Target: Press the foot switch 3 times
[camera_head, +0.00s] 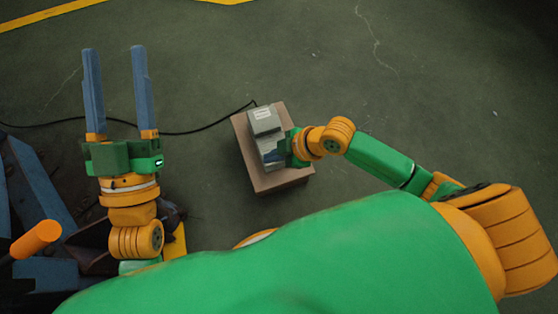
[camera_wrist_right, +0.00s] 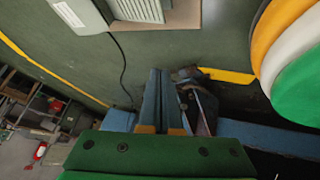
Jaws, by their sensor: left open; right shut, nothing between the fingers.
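The foot switch (camera_head: 264,120) is a grey unit with a pale label, on top of a brown block (camera_head: 283,183) in the middle of the head view. It also shows in the right wrist view as a grey housing (camera_wrist_right: 80,14) with a ribbed part beside it. My right gripper (camera_wrist_right: 160,72) is shut and empty, its blue fingers together. In the head view my right wrist is at the right side of the switch and covers part of it; I cannot tell whether they touch. My left gripper (camera_head: 113,48) is open and empty, left of the block.
A black cable (camera_head: 190,131) runs from the switch leftward across the green floor. Blue and dark machinery (camera_head: 45,195) with an orange cylinder (camera_head: 36,239) stands at the lower left. Yellow lines mark the floor at the top. The floor around the block is largely clear.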

